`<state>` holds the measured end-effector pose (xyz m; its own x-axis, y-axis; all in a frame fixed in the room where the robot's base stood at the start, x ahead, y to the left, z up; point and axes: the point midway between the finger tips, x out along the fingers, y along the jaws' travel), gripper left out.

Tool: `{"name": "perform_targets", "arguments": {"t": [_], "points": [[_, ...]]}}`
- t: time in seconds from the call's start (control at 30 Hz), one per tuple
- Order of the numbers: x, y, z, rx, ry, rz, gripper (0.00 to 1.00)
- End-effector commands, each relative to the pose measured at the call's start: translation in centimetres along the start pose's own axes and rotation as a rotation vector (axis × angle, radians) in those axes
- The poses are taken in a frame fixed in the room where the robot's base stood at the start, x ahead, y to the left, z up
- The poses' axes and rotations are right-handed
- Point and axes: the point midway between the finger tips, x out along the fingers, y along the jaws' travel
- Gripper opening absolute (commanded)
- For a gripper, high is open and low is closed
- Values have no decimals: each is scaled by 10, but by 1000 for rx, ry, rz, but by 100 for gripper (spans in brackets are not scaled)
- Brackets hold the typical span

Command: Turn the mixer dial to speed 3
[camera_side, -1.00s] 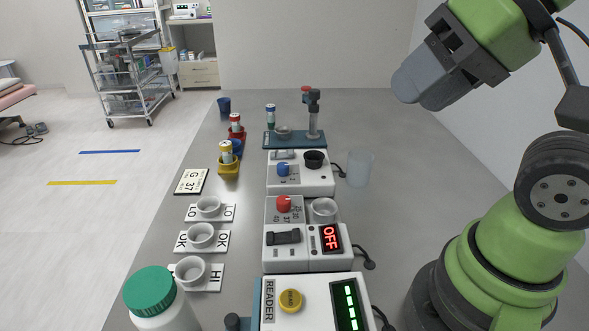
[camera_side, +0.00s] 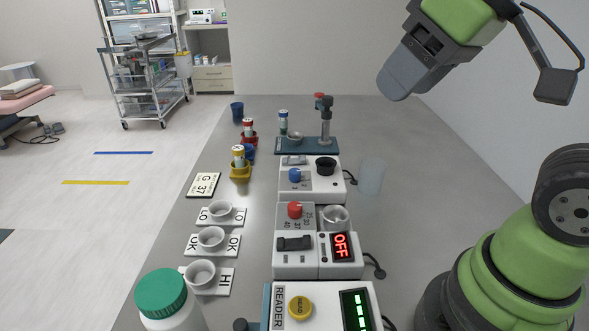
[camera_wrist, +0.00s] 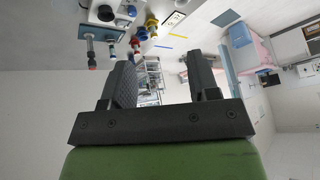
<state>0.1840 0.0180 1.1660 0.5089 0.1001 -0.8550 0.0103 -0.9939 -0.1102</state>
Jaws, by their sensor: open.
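The mixer (camera_side: 330,190) looks to be the white box in the middle of the bench in the side view, with a black cup (camera_side: 326,166) on top. Its small blue dial (camera_side: 295,175) is on the left part, with tiny markings beside it; I cannot read its setting. My gripper (camera_side: 393,88) is high above the bench, up and right of the mixer, clear of everything. In the wrist view its two fingers (camera_wrist: 160,75) are apart with nothing between them. A white box with the black cup (camera_wrist: 105,13) shows upside down at the top left there.
Nearer stands a white unit with a red dial (camera_side: 295,210) and an OFF display (camera_side: 342,247). Behind the mixer is a blue stand with a post (camera_side: 326,125). A clear beaker (camera_side: 371,177) stands right of the mixer. The bench's right side is largely free.

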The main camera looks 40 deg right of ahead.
Motion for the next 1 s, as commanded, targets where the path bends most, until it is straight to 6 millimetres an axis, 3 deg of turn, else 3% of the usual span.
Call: {"name": "perform_targets", "arguments": {"t": [0.1, 0.27, 0.5, 0.73, 0.83, 1.0], "points": [[23, 7, -34, -291, -88, 51, 55], [66, 18, -73, -701, -215, 89, 55], [154, 34, -109, -1318, -436, 72, 55], [235, 47, -114, -1811, -627, -11, 55], [256, 51, -112, -1936, -677, -44, 55], [272, 55, -109, -2020, -712, -69, 55]]}}
